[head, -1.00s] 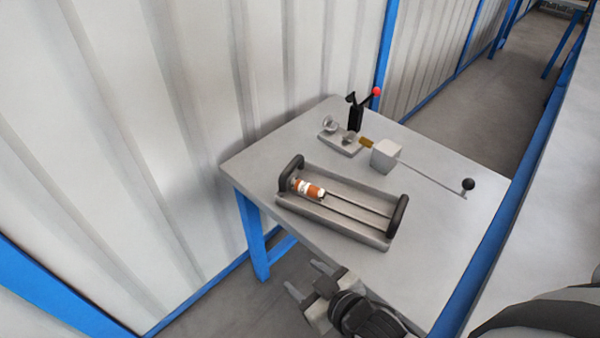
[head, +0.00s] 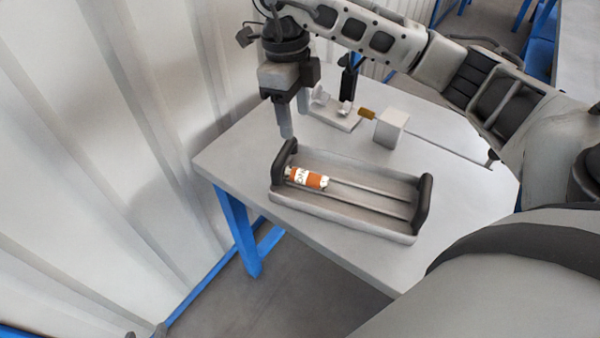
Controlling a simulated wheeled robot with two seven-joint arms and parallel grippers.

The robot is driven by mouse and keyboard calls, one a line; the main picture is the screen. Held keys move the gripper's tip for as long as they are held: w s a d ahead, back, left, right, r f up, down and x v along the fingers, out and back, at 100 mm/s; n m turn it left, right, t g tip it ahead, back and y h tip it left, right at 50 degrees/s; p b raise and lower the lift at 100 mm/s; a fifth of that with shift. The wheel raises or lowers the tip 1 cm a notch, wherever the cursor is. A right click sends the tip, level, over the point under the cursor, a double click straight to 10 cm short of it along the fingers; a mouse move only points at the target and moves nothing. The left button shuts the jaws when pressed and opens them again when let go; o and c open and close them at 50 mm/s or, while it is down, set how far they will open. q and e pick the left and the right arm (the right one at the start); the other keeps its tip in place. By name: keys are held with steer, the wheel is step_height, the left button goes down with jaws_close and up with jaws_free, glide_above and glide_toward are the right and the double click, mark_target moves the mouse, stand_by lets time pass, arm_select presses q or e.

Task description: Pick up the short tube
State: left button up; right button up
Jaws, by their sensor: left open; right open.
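The short tube (head: 307,178), orange with a white printed label, lies on its side in the left end of a grey tray (head: 345,222) with black end handles. My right gripper (head: 294,117) points down above the table's far left part, behind the tray's left handle. It is open and empty, and apart from the tube. My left gripper (head: 147,332) barely shows at the bottom left edge, with only its tips in view, away from the table.
A small fixture (head: 335,115) with a dark lever stands behind the tray, partly hidden by my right arm. A grey block (head: 391,128) with a brass-coloured tip and a long rod stands beside it. A corrugated wall (head: 120,150) rises left of the table (head: 235,160).

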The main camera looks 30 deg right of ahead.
glide_above(306, 174)
steer(key=w, duration=0.1)
step_height(306, 174, down, 10)
steer(key=shift+s+f+p, duration=0.25)
steer(key=shift+f+p, duration=0.05)
steer(key=shift+f, duration=1.05)
steer(key=shift+s+f+p, duration=0.25)
steer(key=shift+f, duration=1.05)
